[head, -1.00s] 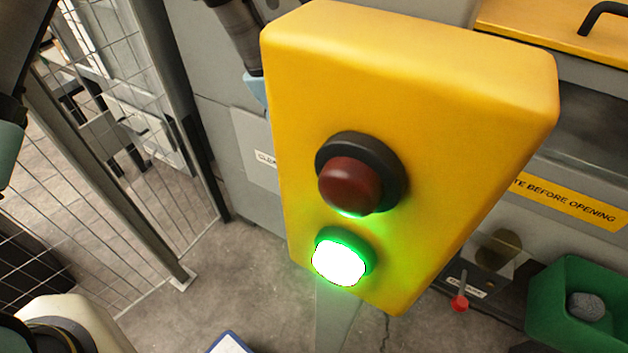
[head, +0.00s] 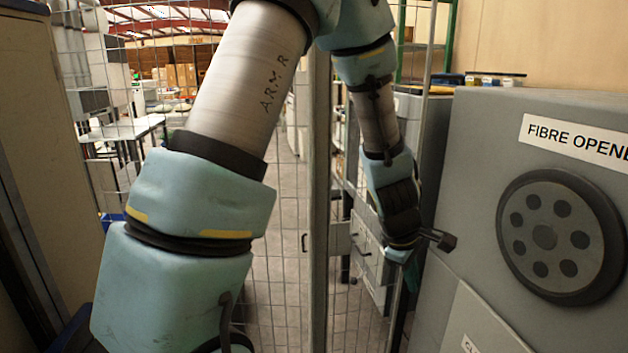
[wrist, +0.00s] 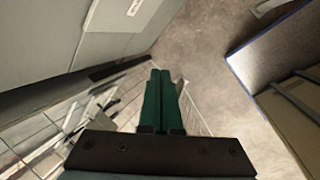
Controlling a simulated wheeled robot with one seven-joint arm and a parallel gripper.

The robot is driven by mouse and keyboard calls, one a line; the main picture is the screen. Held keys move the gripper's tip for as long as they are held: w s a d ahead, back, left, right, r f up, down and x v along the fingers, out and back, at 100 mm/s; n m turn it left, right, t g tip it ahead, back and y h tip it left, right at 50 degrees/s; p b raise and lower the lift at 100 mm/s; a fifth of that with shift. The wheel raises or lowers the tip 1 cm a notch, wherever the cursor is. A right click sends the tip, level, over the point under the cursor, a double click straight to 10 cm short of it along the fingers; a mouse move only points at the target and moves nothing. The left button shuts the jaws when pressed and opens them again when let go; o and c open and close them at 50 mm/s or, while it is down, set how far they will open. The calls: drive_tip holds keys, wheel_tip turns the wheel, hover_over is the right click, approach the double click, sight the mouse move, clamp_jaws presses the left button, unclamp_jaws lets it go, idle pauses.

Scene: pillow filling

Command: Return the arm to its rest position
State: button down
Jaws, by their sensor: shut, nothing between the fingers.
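My arm, light blue and grey, bends up across the head view and comes down again on the right. My gripper (wrist: 159,76) shows in the wrist view as two green fingers side by side, shut with nothing between them, pointing over the floor. In the head view the gripper end (head: 410,272) hangs at the lower end of the arm, beside the grey machine, and the fingers are mostly hidden there.
A grey machine labelled "FIBRE OPENE…" (head: 478,215) stands close on the right. A wire mesh fence (head: 285,230) with a post runs behind my arm. The wrist view shows bare concrete floor (wrist: 205,70) ahead of the fingers and a blue-edged panel (wrist: 268,42) on the right.

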drive_tip(key=a+r+m+y, duration=0.1)
drive_tip(key=a+r+m, duration=0.1)
drive_tip(key=a, duration=0.8)
drive_tip(key=a+r+m+y, duration=0.1)
drive_tip(key=a+r+m, duration=0.2)
drive_tip(key=a, duration=0.8)
drive_tip(key=a+r+m+y, duration=0.1)
drive_tip(key=a+m, duration=0.3)
drive_tip(key=a, duration=0.6)
drive_tip(key=shift+a+r+y, duration=0.2)
drive_tip(key=shift+r+y, duration=0.2)
drive_tip(key=shift+r, duration=0.45)
drive_tip(key=shift+w, duration=0.1)
